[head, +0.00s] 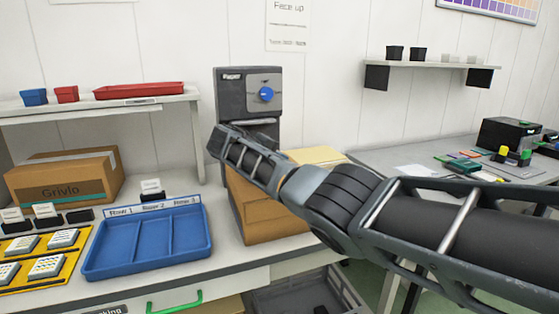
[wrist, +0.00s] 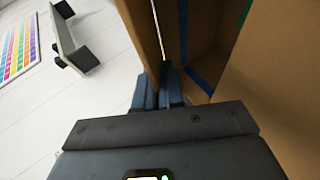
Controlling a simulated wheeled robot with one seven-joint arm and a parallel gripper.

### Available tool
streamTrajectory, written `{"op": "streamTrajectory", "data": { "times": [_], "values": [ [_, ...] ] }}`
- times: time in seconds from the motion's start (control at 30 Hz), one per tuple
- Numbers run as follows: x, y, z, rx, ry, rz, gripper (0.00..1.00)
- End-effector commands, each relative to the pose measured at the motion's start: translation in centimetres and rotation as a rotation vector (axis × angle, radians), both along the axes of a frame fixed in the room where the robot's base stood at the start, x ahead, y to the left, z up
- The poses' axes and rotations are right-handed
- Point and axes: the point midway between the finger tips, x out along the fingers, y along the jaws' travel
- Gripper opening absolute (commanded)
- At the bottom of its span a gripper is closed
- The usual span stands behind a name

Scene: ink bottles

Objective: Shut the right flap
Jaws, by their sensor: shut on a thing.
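A brown cardboard box (head: 262,212) stands on the bench beneath my arm, in front of the dark grey machine. A pale tan panel (head: 318,155) shows behind my arm at its right. In the wrist view my gripper (wrist: 168,88) is shut on the thin edge of a cardboard flap (wrist: 141,30). The flap stands up with its pale edge running away from the fingers. The box's inside, with strips of blue tape (wrist: 200,82), lies to the right of it. In the head view the fingertips are hidden, and I cannot tell there which flap is held.
A blue divided tray (head: 150,270) lies left of the box. A closed carton (head: 65,182) and a raised shelf with bins (head: 110,102) are further left. The grey machine (head: 240,90) with a blue knob stands close behind. A second table (head: 400,160) is at the right.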

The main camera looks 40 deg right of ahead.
Motion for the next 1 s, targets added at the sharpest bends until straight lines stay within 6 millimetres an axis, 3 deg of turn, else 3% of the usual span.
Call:
{"op": "streamTrajectory", "data": {
  "times": [0.2,0.23,0.47,0.77,1.0],
  "values": [
    [0.0,0.0,0.0,0.001,0.001,-0.001,0.0],
    [0.0,0.0,0.0,0.001,0.001,-0.001,0.09],
    [0.0,0.0,0.0,0.001,0.001,-0.001,0.3],
    [0.0,0.4,0.2,0.001,0.0,0.001,0.3],
    [-0.5,3.6,1.7,0.003,-0.002,0.003,0.3]
  ]
}}
